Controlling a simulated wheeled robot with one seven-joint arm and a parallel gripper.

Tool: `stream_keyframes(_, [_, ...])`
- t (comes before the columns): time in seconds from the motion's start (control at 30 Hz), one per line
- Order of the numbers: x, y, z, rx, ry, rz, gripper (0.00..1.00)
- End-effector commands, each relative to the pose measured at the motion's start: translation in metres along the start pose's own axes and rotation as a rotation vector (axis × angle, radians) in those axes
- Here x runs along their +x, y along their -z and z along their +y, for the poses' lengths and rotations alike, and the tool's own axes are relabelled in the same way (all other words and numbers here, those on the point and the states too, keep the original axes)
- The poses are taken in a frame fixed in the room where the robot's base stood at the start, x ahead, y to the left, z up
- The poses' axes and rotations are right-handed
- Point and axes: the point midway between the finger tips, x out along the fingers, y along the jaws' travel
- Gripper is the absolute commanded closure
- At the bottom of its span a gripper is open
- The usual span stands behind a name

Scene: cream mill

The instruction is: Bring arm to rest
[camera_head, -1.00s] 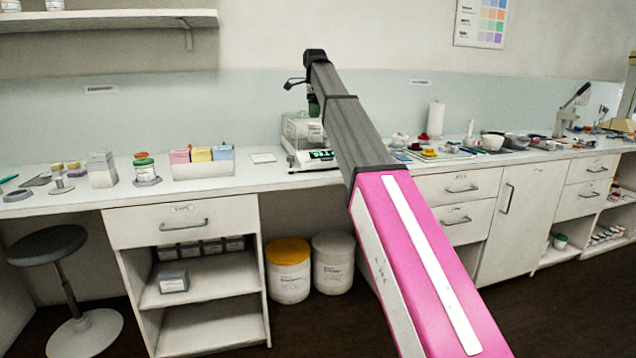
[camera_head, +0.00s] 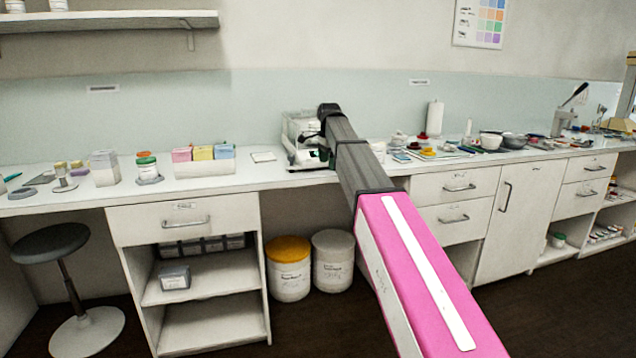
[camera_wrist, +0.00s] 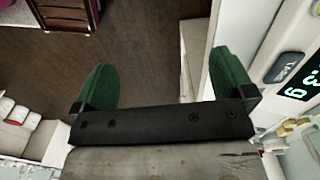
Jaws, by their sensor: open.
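My arm reaches from the lower right of the head view toward the bench, its pink link nearest and its dark end in front of the balance (camera_head: 297,135). The dark floor and a pale edge show past the fingers. The balance's lit green display (camera_wrist: 298,91) shows at the right edge of the wrist view, beside the right finger.
The white bench top (camera_head: 85,198) runs across the head view. A tray of coloured boxes (camera_head: 205,170) stands left of the balance. Two lidded tubs (camera_head: 289,275) stand under the bench, and a stool (camera_head: 50,243) is at the left. Bowls (camera_head: 491,141) and tools crowd the right side.

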Motion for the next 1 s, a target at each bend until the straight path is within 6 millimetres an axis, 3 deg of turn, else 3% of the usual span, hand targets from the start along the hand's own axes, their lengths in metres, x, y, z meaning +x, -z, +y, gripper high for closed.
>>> stream_keyframes(0.03, [0.029, 0.004, 0.018, -0.044, -0.005, -0.001, 0.0])
stream_keyframes(0.1, [0.062, 0.011, 0.032, -0.116, -0.005, -0.001, 0.0])
stream_keyframes(0.4, [0.192, 0.032, 0.106, -0.424, -0.004, -0.002, 0.0])
stream_keyframes(0.7, [0.296, 0.043, 0.197, -0.733, -0.002, -0.001, 0.0])
stream_keyframes(1.0, [0.375, 0.043, 0.297, -1.037, -0.001, -0.001, 0.0])
